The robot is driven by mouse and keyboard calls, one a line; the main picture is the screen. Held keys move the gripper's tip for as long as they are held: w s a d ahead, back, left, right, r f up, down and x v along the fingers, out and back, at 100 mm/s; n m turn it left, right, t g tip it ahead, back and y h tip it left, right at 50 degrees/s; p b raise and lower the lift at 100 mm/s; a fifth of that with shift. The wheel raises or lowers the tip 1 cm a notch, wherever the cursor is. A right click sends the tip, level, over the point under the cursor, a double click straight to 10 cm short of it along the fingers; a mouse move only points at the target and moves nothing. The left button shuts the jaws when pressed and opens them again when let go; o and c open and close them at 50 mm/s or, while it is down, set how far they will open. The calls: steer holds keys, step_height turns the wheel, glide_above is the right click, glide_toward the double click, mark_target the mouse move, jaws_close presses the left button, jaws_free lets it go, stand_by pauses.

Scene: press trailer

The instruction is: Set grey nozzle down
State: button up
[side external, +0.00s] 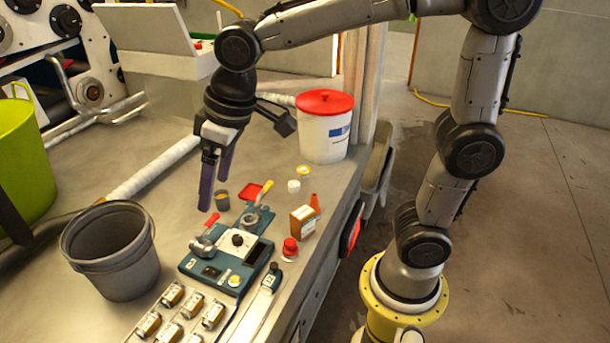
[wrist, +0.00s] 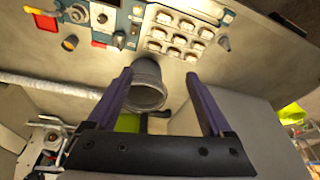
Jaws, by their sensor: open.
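My gripper (side external: 213,195) is open above the bench, left of the small cup and behind the blue instrument. In the wrist view its two purple fingers (wrist: 158,76) stand wide apart with nothing between them. A small grey cone-shaped piece (wrist: 224,43) stands on the bench past the end of the sample tray in the wrist view; it looks like the grey nozzle. It is well away from the fingers. I cannot make it out in the side view. An orange nozzle-shaped piece (side external: 315,203) stands by an orange box (side external: 302,219).
A grey bucket (side external: 108,250) stands left of the blue instrument (side external: 228,262). A tray of jars (side external: 172,322) lies in front. A small cup (side external: 222,201), a red-capped bottle (side external: 290,249) and a red-lidded white tub (side external: 325,135) stand around. Bare bench lies behind the bucket.

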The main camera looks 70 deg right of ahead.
steer(key=s+d+m+t, duration=0.1)
steer(key=s+d, duration=0.4)
steer(key=s, duration=0.2)
steer(key=s+d+f+m+t+h, duration=0.1)
steer(key=s+d, duration=0.4)
steer(key=s, duration=0.3)
steer(key=shift+f, duration=0.2)
steer(key=shift+s+d+f+m, duration=0.25)
steer(key=shift+s+m, duration=0.05)
steer(key=shift+s, duration=0.1)
steer(key=c, duration=0.4)
steer(key=shift+o, duration=0.2)
steer(key=shift+w+t, duration=0.1)
steer(key=shift+t, duration=0.2)
